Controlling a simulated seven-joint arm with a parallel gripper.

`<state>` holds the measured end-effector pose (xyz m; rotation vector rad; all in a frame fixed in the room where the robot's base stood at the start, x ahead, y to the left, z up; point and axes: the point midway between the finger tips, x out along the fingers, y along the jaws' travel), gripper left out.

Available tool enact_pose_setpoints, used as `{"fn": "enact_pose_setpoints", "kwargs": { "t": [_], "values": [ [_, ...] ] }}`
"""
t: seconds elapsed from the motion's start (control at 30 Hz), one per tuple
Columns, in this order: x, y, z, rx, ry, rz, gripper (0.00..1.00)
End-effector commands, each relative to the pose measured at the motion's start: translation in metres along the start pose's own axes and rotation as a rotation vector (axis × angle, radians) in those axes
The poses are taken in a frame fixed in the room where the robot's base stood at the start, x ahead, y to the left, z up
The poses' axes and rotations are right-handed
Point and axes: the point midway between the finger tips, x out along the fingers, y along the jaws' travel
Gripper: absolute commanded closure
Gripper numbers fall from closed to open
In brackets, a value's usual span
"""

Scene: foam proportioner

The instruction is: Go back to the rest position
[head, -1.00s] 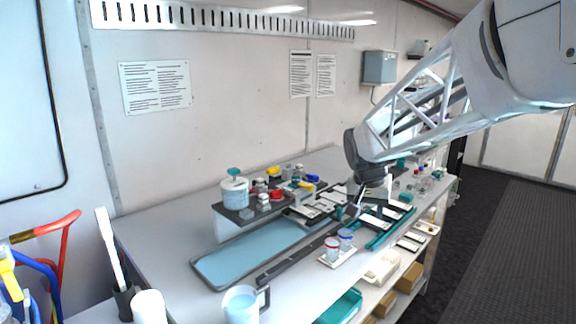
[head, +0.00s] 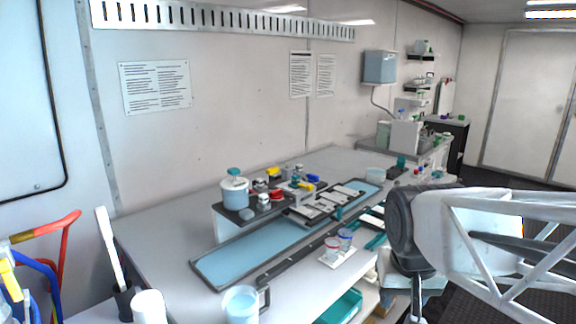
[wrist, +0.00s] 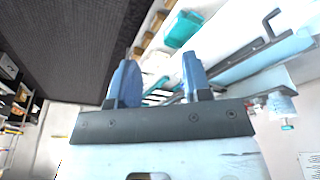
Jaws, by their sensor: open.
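My gripper (wrist: 160,85) shows in the wrist view with its two blue fingers apart and nothing between them. In the head view my arm reaches in from the right, and my gripper (head: 416,300) hangs low at the bench's front right edge, its fingertips hard to make out. The bench (head: 165,235) carries a long tray with a light blue surface (head: 250,252). A raised dark shelf on it holds a white tub with a teal knob (head: 235,190) and several small coloured parts.
Two small cups (head: 338,243) stand on a white plate near the front edge. A jug (head: 241,303) stands at the front. A teal bin (head: 342,306) sits below the bench edge. My arm hides part of the right end. The floor at right is clear.

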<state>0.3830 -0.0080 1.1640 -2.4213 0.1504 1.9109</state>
Motion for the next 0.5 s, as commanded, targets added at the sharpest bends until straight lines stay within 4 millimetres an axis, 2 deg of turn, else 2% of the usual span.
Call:
{"fn": "enact_pose_setpoints", "kwargs": {
  "t": [0.03, 0.2, 0.33, 0.5],
  "values": [
    [0.001, 0.001, 0.013, -0.011, 0.001, -0.005, 0.55],
    [0.005, 0.002, 0.048, -0.052, 0.000, -0.021, 0.55],
    [0.007, 0.002, 0.064, -0.072, -0.001, -0.029, 0.55],
    [0.010, 0.002, 0.072, -0.084, -0.003, -0.033, 0.55]
  ]
}}
